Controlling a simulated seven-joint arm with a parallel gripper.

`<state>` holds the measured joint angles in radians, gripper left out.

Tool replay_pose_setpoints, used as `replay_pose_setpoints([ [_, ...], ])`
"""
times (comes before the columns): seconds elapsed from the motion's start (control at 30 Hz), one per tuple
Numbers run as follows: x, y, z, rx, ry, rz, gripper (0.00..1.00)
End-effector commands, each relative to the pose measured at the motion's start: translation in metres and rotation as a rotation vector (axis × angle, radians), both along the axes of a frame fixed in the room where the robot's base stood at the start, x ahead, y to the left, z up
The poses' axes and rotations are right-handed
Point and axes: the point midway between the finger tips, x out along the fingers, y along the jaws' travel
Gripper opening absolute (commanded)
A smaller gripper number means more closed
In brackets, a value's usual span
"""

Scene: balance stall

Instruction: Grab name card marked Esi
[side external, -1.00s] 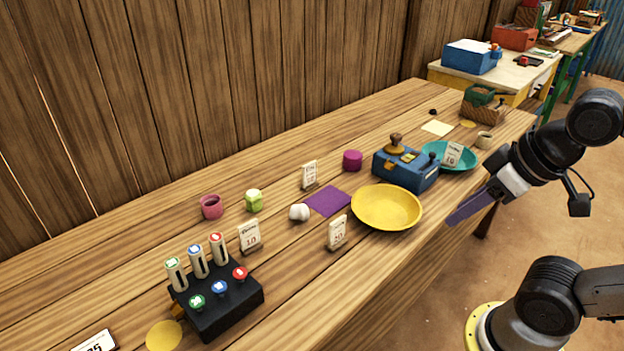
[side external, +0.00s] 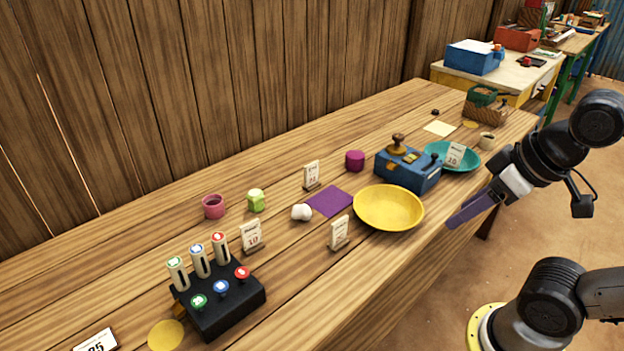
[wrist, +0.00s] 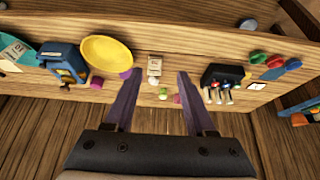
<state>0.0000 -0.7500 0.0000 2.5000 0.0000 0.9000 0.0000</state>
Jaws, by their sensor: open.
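Several small white cards stand on the wooden table: one at the back (side external: 311,174), one behind the black box (side external: 251,237), one at the front beside the yellow bowl (side external: 339,233), and one at the teal plate (side external: 455,155). Another card (side external: 95,340) is cut off at the lower left. The names are too small to read surely, so I cannot tell which says Esi. My gripper (side external: 470,210) is open and empty off the table's front edge. In the wrist view, a card (wrist: 154,68) appears between its purple fingers (wrist: 157,82).
The yellow bowl (side external: 388,208), blue box (side external: 407,168) and teal plate (side external: 468,163) stand toward the right. The black box with several coloured knobs (side external: 222,305) is at the left front. A purple mat (side external: 329,201), white object (side external: 301,213) and pink cup (side external: 213,206) lie mid-table.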

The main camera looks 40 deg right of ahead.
Motion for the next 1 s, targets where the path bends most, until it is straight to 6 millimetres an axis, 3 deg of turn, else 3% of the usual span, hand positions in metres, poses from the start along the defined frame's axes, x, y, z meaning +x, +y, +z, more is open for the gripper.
replay_pose_setpoints([
  [0.03,0.000,0.000,0.000,0.000,0.000,0.000,0.66],
  [0.23,0.000,0.000,0.000,0.000,0.000,0.000,1.00],
  [0.47,0.001,0.000,0.000,0.001,-0.003,-0.003,1.00],
  [0.57,0.010,-0.001,0.006,0.002,-0.052,-0.008,1.00],
  [0.67,0.037,-0.003,0.030,-0.008,-0.195,-0.015,1.00],
  [0.77,0.081,-0.007,0.065,-0.028,-0.372,-0.016,1.00],
  [0.9,0.155,-0.015,0.104,-0.060,-0.573,-0.016,1.00],
  [1.0,0.210,-0.023,0.118,-0.081,-0.687,-0.007,1.00],
])
